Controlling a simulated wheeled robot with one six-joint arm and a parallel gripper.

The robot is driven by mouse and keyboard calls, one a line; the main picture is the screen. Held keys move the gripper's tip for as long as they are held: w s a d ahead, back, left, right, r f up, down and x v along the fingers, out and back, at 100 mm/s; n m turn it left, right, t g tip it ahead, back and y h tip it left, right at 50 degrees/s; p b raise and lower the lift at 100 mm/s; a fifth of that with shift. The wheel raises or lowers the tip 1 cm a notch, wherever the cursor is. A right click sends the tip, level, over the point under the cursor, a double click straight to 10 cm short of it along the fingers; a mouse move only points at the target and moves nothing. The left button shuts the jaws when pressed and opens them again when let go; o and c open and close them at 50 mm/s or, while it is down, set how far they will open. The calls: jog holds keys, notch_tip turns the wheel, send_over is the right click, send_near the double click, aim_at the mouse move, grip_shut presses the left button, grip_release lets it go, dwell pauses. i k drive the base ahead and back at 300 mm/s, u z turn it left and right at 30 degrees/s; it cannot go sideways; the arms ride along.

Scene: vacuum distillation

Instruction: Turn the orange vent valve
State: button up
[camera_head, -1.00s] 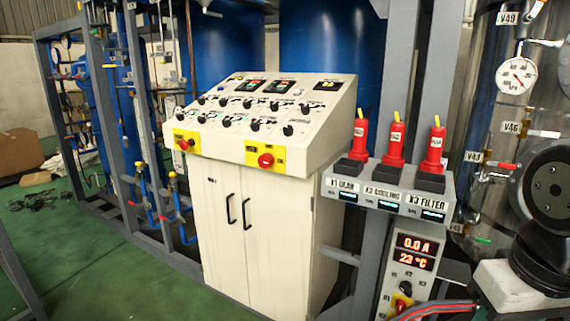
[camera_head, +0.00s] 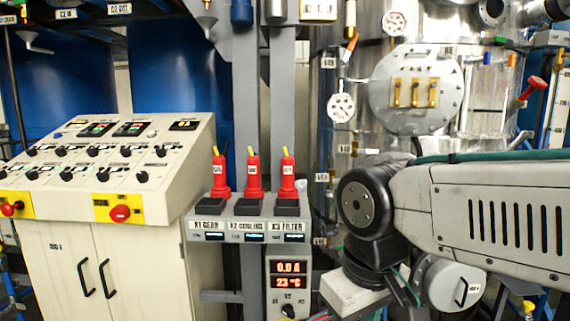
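A small orange valve handle (camera_head: 351,46) stands tilted on the side of the shiny metal vessel (camera_head: 350,80), above a round white gauge. I cannot tell for sure that it is the vent valve, as its label is not readable. A second small orange piece (camera_head: 511,60) shows at the upper right of the vessel. My grey arm crosses the right side of the view, in front of the vessel's lower part. My gripper is not in view.
A cream control console (camera_head: 110,180) with knobs and red buttons stands at left. Three red plugs (camera_head: 253,178) sit on a grey box beside it. A pressure gauge (camera_head: 341,107), a round flange (camera_head: 416,90) and a red handle (camera_head: 531,89) are on the vessel.

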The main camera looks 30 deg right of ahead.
aim_at(352, 44)
jog(key=z, duration=1.75)
jog(key=k, duration=0.35)
jog(key=u, duration=0.9)
jog(key=i, duration=1.05)
jog(key=z, duration=0.15)
